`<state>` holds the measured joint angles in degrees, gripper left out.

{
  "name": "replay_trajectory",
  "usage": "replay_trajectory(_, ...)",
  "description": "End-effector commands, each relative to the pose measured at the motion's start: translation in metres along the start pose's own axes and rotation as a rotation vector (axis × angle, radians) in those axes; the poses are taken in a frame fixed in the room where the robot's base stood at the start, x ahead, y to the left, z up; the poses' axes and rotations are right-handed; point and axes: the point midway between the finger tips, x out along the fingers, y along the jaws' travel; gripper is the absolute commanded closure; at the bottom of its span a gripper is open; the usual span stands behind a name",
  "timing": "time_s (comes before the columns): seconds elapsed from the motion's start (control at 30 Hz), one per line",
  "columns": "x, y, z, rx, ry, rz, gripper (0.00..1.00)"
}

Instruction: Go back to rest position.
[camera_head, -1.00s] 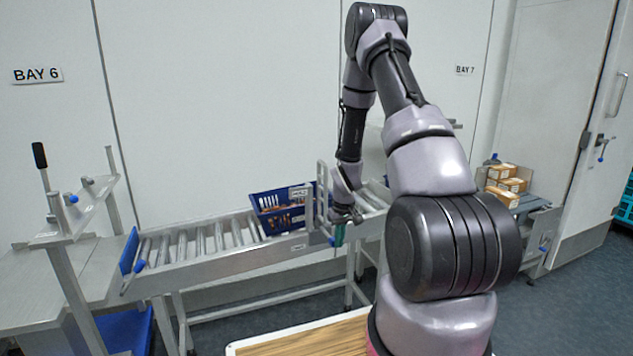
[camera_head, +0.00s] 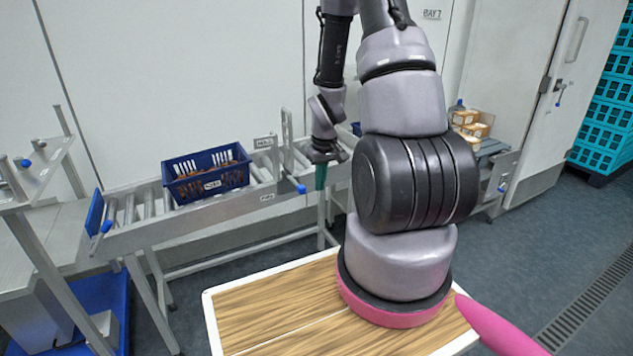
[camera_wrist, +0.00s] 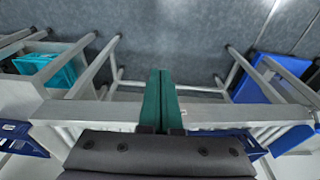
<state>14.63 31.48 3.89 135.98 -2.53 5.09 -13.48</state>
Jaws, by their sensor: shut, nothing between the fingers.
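My gripper (camera_head: 320,178) hangs in front of the roller conveyor, its green fingers pointing down. In the wrist view my gripper (camera_wrist: 160,98) shows its two green fingers pressed together with nothing between them. A blue crate (camera_head: 207,190) with brown contents sits on the conveyor (camera_head: 180,233), left of my gripper and apart from it.
A gate frame (camera_head: 287,150) stands on the conveyor beside my gripper. A metal stand (camera_head: 40,262) is at the left. Small cartons (camera_head: 470,125) sit at the back right. Teal crates (camera_head: 606,125) are stacked at the far right. The grey floor (camera_head: 560,240) at right is clear.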

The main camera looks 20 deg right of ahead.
Motion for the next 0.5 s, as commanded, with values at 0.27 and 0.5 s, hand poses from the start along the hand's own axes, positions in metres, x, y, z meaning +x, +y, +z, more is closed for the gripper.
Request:
replay_trajectory(0.27,0.000,0.000,0.000,0.000,0.000,0.000,1.00)
replay_trajectory(0.5,-0.026,-0.003,-0.009,0.019,0.028,0.009,1.00)
